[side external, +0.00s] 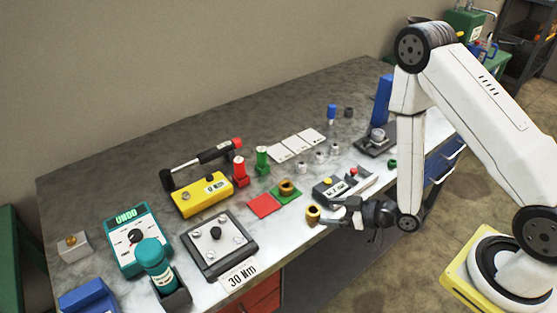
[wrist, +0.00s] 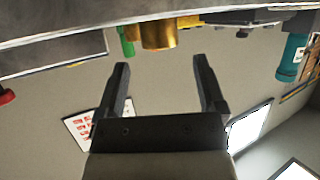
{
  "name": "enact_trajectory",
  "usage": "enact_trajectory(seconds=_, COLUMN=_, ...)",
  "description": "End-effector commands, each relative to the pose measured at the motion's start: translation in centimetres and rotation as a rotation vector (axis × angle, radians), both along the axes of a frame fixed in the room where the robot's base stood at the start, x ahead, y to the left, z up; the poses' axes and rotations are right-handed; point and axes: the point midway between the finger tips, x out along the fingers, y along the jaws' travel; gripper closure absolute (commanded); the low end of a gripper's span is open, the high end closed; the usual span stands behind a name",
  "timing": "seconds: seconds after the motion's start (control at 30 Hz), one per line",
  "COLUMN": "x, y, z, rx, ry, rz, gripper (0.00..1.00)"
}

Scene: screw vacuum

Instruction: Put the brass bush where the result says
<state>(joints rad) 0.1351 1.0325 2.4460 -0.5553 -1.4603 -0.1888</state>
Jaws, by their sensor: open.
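In the side view one brass bush (side external: 313,213) stands near the table's front edge, just left of my gripper (side external: 338,212). A second brass ring-shaped piece (side external: 286,187) sits on the green pad (side external: 283,199); the red pad (side external: 263,206) beside it is bare. In the wrist view my gripper (wrist: 162,85) has its fingers apart with nothing between them. A brass cylinder (wrist: 158,35) shows beyond the fingertips, apart from them. A grey device with a small display (side external: 327,190) stands behind my gripper; its reading is too small to tell.
A yellow box (side external: 202,194), red post (side external: 240,171) and green post (side external: 262,161) stand behind the pads. A dark-framed plate (side external: 215,262), 30 Nm card (side external: 238,274) and teal UNDO device (side external: 128,257) are left. White cards (side external: 297,144) lie behind. Bare table lies at the back left.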

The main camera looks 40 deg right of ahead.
Motion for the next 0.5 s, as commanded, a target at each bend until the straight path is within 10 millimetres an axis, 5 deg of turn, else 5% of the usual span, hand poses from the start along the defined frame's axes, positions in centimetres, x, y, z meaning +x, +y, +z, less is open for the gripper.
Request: enact_trajectory(seconds=0.5, x=-2.0, y=-1.0, z=0.9, rx=-0.001, ry=-0.002, rz=0.002, gripper=0.12)
